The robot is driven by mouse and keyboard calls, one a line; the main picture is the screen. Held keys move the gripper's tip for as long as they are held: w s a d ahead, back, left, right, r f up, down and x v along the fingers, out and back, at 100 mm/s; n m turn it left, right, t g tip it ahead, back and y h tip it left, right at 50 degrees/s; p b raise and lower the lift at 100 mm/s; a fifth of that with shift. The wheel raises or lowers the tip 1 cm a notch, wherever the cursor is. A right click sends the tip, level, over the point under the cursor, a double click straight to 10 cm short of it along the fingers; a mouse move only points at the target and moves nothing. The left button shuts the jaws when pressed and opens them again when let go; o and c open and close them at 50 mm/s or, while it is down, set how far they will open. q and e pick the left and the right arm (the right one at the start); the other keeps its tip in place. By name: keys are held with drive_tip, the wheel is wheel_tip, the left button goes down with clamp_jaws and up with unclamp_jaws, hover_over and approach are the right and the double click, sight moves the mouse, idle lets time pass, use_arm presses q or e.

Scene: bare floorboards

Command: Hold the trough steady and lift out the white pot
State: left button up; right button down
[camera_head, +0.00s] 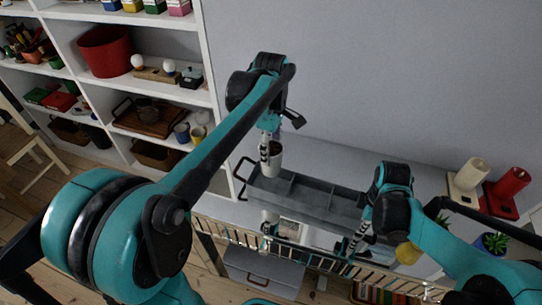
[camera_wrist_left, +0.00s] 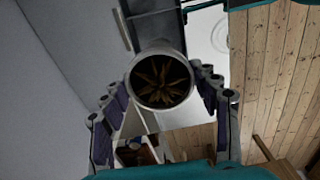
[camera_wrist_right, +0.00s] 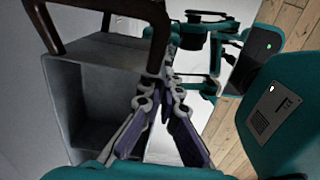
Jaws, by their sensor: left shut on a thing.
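The grey trough (camera_head: 312,196) is a long divided box on a white surface, with a dark handle (camera_head: 242,172) at its left end. The white pot (camera_head: 275,160), with brown matter inside, is at the trough's left end. My left gripper (camera_head: 265,152) is shut on the pot, its fingers on either side in the left wrist view (camera_wrist_left: 160,88). I cannot tell how far the pot's base is above the trough floor. My right gripper (camera_head: 358,238) is at the trough's right end. In the right wrist view its fingertips (camera_wrist_right: 163,75) meet at the other dark handle (camera_wrist_right: 85,22).
A red candle-like cylinder (camera_head: 511,182) and a cream one (camera_head: 470,174) stand at the right. A small green plant (camera_head: 494,242) is near my right arm. A slatted rail (camera_head: 290,254) runs along the front. White shelves (camera_head: 115,95) fill the left.

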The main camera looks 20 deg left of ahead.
drive_tip(key=c, duration=1.6)
unclamp_jaws()
drive_tip(key=shift+c, duration=0.2)
wheel_tip(320, 180, up, 12)
